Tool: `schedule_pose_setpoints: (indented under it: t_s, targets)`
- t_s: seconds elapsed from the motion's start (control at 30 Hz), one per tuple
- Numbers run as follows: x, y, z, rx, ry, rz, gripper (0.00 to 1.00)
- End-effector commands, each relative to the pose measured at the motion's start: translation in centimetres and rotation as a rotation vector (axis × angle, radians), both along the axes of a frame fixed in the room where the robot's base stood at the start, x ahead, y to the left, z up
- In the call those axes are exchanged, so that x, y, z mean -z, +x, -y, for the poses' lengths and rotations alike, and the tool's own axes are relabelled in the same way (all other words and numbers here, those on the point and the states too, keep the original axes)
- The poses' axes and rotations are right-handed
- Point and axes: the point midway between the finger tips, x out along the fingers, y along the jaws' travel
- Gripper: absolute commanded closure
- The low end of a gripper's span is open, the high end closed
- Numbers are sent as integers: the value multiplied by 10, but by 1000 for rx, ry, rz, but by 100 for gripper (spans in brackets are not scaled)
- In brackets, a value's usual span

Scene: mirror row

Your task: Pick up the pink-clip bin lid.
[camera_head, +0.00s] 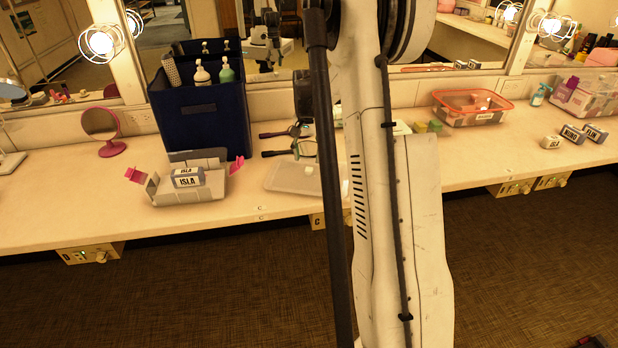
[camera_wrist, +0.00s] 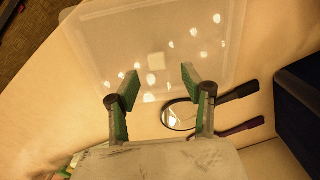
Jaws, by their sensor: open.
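The bin lid (camera_head: 293,178) is a flat, translucent pale panel lying on the counter, right of the grey bin (camera_head: 157,188) with pink clips. My arm hides its right part. In the wrist view the lid (camera_wrist: 150,30) fills the upper middle, with a small pale square (camera_wrist: 156,61) and bright light spots on it. My gripper (camera_wrist: 159,78) is open and empty, its green-lined fingers reaching over the lid's near part. I cannot tell the gap between fingertips and lid. The bin holds a grey block labelled ISLA (camera_head: 187,178).
Hand mirrors with a black handle (camera_wrist: 238,91) and a purple handle (camera_wrist: 238,129) lie close to the lid. A dark blue caddy (camera_head: 200,115) with bottles stands behind the bin. A round pink mirror (camera_head: 102,125) stands left. An orange-rimmed container (camera_head: 470,118) is farther right.

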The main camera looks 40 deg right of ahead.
Motion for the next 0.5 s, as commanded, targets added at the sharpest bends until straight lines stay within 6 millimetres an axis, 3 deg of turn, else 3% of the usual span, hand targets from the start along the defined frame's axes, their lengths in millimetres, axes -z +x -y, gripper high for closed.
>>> schedule_pose_setpoints:
  t_s: [0.17,0.5]
  targets:
    - [8,-1,1,0,0,0,56]
    - [51,-3,3,0,0,0,56]
